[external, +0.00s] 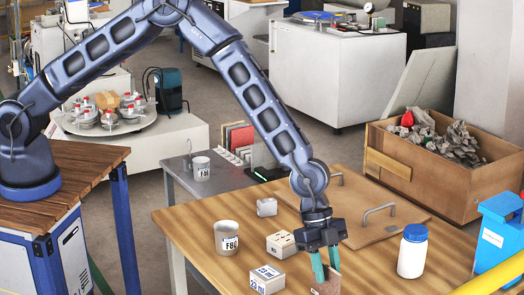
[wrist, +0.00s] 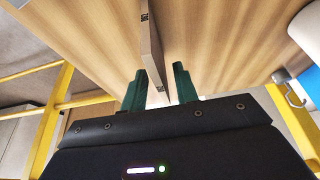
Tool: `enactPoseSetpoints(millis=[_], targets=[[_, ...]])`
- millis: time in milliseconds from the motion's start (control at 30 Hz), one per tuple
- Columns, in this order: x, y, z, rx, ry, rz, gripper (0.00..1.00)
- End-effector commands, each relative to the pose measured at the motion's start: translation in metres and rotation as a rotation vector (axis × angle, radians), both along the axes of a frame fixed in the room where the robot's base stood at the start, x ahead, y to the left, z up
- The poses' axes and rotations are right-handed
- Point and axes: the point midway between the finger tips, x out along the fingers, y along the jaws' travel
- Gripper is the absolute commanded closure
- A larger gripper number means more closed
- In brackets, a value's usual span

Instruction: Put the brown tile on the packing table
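The brown tile (external: 326,286) is at the fingertips of my gripper (external: 325,265), at the front of the wooden table (external: 190,217); the bottom of the picture cuts it off. In the wrist view the tile (wrist: 151,48) looks like a thin upright slab, seen edge-on. Its near end lies between the two green fingers of my gripper (wrist: 160,88). A gap shows between the tile and the right finger, so the fingers look open around it. I cannot tell which surface is the packing table.
A grey cup (external: 227,238), pale blocks (external: 267,279) and a white bottle with a blue cap (external: 412,252) stand near my gripper. A board with handles (external: 355,212) lies behind. A low grey table (external: 217,180) holds a cup and a rack of reddish plates (external: 236,137).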

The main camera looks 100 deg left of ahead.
Motion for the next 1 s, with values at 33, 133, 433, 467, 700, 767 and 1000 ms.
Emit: enactPoseSetpoints(millis=[33, 133, 433, 467, 700, 767, 1000], targets=[[0.0, 0.001, 0.004, 0.0, -0.001, 0.0, 0.7], [-0.003, 0.005, 0.015, 0.0, -0.001, 0.0, 0.7], [-0.019, 0.02, 0.068, 0.001, -0.003, 0.001, 0.7], [-0.02, 0.022, 0.073, 0.001, -0.003, 0.001, 0.7], [-0.029, 0.03, 0.103, 0.001, -0.002, 0.001, 0.7], [-0.031, 0.031, 0.107, 0.0, -0.001, 0.0, 0.7], [-0.043, 0.033, 0.134, 0.014, 0.0, 0.011, 0.7]])
